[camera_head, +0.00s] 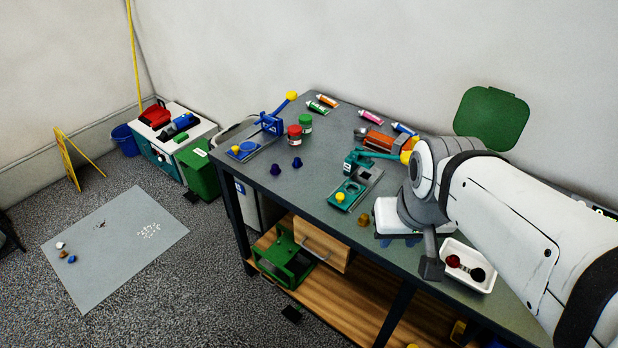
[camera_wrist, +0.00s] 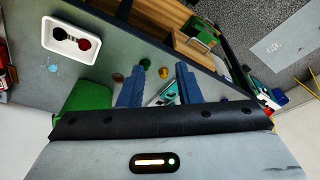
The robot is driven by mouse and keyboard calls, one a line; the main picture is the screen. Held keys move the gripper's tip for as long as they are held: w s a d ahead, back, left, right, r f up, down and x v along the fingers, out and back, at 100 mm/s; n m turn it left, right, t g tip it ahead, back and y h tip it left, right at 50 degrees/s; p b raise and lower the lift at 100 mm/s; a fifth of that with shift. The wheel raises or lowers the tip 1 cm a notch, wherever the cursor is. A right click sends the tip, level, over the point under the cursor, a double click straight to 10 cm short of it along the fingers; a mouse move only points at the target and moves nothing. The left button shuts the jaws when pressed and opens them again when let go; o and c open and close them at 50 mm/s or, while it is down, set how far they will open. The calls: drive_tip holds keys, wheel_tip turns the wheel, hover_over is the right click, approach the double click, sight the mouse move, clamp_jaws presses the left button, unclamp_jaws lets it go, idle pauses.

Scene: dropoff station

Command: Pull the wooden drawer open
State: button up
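The wooden drawer (camera_head: 335,255) hangs under the workbench top, with a grey bar handle (camera_head: 314,249) on its front. I cannot tell whether it sits fully shut.
The workbench (camera_head: 325,195) carries a green press (camera_head: 350,190), a blue press (camera_head: 252,147), jars, tubes and a white tray (camera_head: 468,265). A green metal frame (camera_head: 285,262) stands on the lower wooden shelf (camera_head: 350,300), close to the drawer front.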

drive_tip(key=shift+w, duration=0.15)
drive_tip(key=n+g+h+b, duration=0.1)
drive_tip(key=n+b, duration=0.1)
drive_tip(key=n, duration=0.9)
hover_over(310, 250)
drive_tip(key=s, duration=0.1)
wheel_tip(310, 250, down, 24)
drive_tip(key=f, duration=0.8)
drive_tip(key=shift+w, duration=0.4)
clamp_jaws()
